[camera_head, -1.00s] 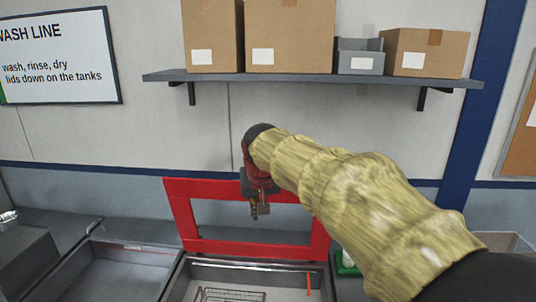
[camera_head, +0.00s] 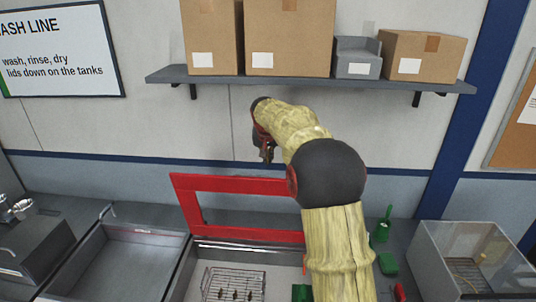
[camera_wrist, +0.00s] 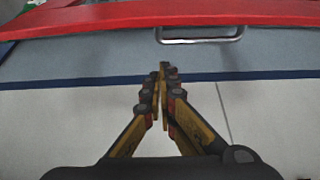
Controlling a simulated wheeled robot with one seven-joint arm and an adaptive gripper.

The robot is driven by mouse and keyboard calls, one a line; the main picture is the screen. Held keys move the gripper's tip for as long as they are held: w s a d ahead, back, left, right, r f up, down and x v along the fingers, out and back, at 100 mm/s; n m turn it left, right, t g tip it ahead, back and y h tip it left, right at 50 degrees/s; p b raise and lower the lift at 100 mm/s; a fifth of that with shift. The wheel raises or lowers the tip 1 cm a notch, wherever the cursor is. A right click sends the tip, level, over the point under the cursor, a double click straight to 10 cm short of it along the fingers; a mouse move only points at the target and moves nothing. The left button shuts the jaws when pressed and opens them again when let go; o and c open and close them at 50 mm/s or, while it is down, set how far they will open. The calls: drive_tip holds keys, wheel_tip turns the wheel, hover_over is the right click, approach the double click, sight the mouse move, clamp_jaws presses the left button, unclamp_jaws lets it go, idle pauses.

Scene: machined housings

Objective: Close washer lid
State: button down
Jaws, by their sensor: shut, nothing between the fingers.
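The washer lid is a red frame (camera_head: 185,205) with an open middle, standing raised at the back of the washer tank (camera_head: 185,272) in the head view. My arm hides its right part. In the wrist view the lid's red edge (camera_wrist: 90,20) runs across the top, with a metal handle (camera_wrist: 200,38) on it. My gripper (camera_head: 266,153) is above the lid's top edge, in front of the wall. In the wrist view my gripper (camera_wrist: 163,70) has its fingers together, empty and apart from the lid and handle.
A wire basket (camera_head: 232,283) with small parts sits in the tank. An open grey tank (camera_head: 135,240) is at left and a clear-walled bin (camera_head: 450,265) at right. A shelf (camera_head: 300,80) with boxes overhangs the back. A green brush (camera_head: 383,225) stands right of my arm.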

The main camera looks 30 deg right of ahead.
wheel_tip(320, 180, down, 5)
drive_tip(key=shift+s+a+f+p, duration=0.1)
drive_tip(key=shift+s+p, duration=0.05)
drive_tip(key=shift+p, duration=0.55)
drive_tip(key=shift+s+a+f, duration=0.2)
drive_tip(key=shift+s+a, duration=0.1)
drive_tip(key=shift+s, duration=0.05)
drive_tip(key=shift+s+f+b, duration=0.1)
drive_tip(key=shift+f+b, duration=0.05)
drive_tip(key=shift+b, duration=0.15)
